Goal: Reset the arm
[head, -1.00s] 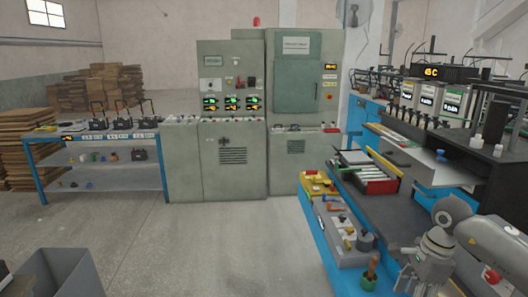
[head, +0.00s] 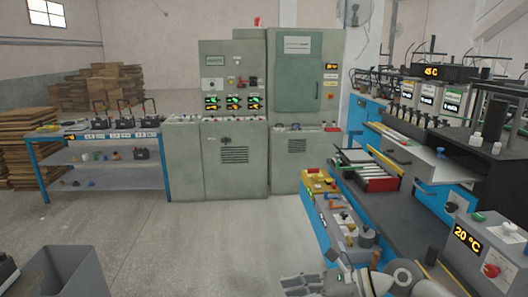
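My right arm comes in along the bottom edge, right of centre. Its grey gripper (head: 300,284) lies low at the bottom edge, pointing left, in front of the near end of the blue workbench (head: 318,236). The gripper is small and partly cut off by the frame, so I cannot tell whether its fingers are open or shut. I see nothing clearly held in it. My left arm and gripper are not in view.
A grey box with a "20 °C" display (head: 468,240) stands at the bench's right. A red tray (head: 380,184) sits mid-bench. A grey bin (head: 68,272) stands lower left. Grey cabinets (head: 233,160) and a blue-framed shelf (head: 166,172) stand behind. The middle floor is clear.

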